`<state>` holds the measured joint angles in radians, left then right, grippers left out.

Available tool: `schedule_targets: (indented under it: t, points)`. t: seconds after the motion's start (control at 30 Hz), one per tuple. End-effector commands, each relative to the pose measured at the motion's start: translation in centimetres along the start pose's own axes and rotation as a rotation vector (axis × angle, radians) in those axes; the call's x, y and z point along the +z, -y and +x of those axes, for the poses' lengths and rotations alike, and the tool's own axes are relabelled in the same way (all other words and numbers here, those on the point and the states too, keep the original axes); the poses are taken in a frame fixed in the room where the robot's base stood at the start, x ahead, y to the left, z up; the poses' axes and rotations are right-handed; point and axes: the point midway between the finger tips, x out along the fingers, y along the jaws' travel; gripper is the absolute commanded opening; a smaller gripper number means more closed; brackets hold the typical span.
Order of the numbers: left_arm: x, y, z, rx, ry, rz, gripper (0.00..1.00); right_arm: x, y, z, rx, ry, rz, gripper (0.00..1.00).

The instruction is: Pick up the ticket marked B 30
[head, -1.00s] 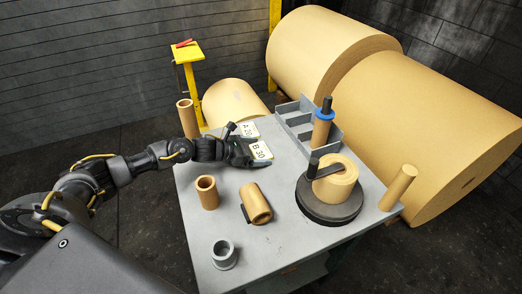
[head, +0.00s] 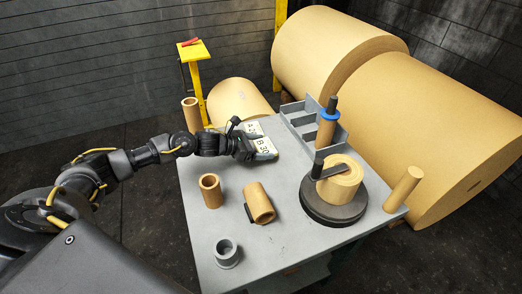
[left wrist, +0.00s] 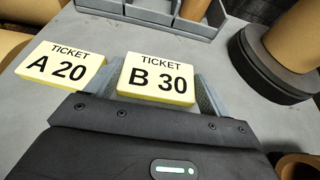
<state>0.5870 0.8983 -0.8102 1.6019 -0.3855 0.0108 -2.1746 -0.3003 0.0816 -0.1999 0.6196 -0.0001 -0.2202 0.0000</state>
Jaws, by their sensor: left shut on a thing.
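The ticket marked B 30 (left wrist: 157,79) is a white-topped block with yellow sides. In the left wrist view it sits between the two fingers of my left gripper (left wrist: 164,80), which is shut on it. In the head view the B 30 ticket (head: 264,145) shows at the tip of my left gripper (head: 262,150), over the grey table. I cannot tell if it is clear of the tabletop. The ticket marked A 20 (left wrist: 62,66) lies just left of it in the left wrist view, apart from the fingers; it also shows in the head view (head: 252,128). My right gripper is not in view.
The grey table (head: 290,250) holds two cardboard tubes (head: 210,192) (head: 260,205), a grey ring cup (head: 227,254), a grey divided rack (head: 295,125) and a round dark base (head: 333,212) with a roll on it.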

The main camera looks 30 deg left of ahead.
Motion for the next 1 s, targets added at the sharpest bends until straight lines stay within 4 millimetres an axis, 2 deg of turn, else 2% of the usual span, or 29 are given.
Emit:
schedule_targets:
  t: [0.07,0.37,0.7,1.0]
  points:
    - [1.3,-0.1,-0.6,0.002,0.002,0.006,0.59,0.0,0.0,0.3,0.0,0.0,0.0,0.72]
    - [5.6,4.5,-4.4,0.0,0.004,0.007,0.59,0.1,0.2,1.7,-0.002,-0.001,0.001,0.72]
    - [7.3,10.3,-7.8,0.0,0.0,0.003,0.59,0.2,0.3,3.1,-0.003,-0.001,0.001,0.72]
    - [8.1,12.7,-9.2,0.001,0.001,0.002,0.59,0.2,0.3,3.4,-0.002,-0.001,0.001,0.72]
